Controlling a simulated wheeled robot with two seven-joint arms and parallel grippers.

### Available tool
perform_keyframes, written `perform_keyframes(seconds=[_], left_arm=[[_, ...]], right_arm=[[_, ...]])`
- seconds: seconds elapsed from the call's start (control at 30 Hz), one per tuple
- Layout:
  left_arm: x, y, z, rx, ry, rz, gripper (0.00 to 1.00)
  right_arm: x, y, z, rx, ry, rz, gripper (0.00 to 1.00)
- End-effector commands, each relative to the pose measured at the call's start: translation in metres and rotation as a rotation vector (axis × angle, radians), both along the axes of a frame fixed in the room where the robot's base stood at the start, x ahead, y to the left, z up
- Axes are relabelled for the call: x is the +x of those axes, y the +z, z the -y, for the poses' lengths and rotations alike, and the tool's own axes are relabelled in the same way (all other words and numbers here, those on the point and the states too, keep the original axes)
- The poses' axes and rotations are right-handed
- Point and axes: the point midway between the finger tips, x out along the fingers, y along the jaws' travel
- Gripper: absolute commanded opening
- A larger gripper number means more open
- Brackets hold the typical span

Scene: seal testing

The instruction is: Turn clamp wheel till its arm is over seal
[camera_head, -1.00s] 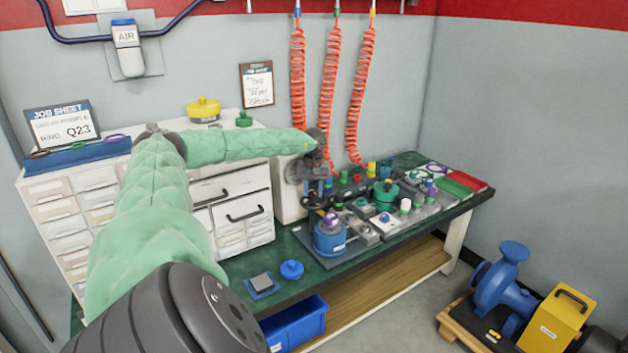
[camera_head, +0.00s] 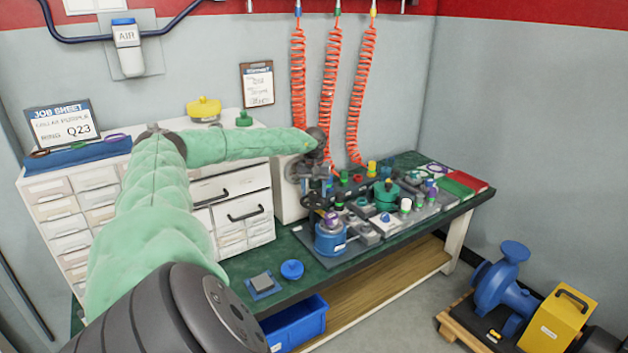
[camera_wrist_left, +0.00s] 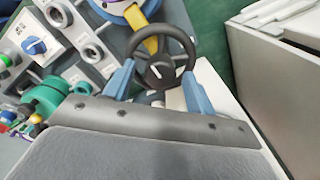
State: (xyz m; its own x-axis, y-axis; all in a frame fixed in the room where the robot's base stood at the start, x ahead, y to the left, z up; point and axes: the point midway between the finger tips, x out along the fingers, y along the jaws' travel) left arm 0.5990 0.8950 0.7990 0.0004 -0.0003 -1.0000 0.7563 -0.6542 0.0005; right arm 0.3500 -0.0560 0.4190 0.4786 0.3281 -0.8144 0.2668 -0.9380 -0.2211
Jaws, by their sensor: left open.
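The black clamp wheel (camera_wrist_left: 160,62) is near the top middle of the left wrist view. My left gripper (camera_wrist_left: 158,85) is open, with its two blue fingers apart at opposite sides of the wheel's near rim; I cannot tell if they touch it. A yellow clamp arm (camera_wrist_left: 138,22) runs from under the wheel up to a purple ring-shaped part, cut off by the frame. In the head view my left gripper (camera_head: 316,188) is small above the bench fixture, behind a blue pot (camera_head: 330,238) with a purple top (camera_head: 331,219). My right gripper is not in view.
Gauges, knobs and a green pot (camera_head: 385,193) crowd the fixture to the right. White drawer units (camera_head: 240,205) stand on the left. A blue cap (camera_head: 291,269) and a small grey block (camera_head: 261,282) lie at the bench's front. Red coiled hoses (camera_head: 328,90) hang behind.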

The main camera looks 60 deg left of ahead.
Motion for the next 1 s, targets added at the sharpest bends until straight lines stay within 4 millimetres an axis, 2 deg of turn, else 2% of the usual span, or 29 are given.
perform_keyframes(seconds=[0.13, 0.27, 0.4, 0.6, 1.0], left_arm=[[0.000, 0.010, 0.000, 0.001, 0.000, 0.001, 0.55], [0.000, 0.029, 0.000, 0.000, 0.000, 0.001, 0.55], [0.001, 0.051, 0.000, 0.001, 0.000, 0.002, 0.55], [0.001, 0.072, 0.000, 0.000, 0.000, 0.001, 0.55], [0.001, 0.078, 0.000, 0.001, 0.000, 0.001, 0.55]], right_arm=[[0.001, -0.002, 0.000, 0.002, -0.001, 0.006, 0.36], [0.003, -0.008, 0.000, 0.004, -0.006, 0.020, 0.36], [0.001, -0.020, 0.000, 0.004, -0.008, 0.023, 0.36], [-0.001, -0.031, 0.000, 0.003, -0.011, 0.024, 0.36], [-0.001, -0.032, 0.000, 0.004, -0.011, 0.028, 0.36]])
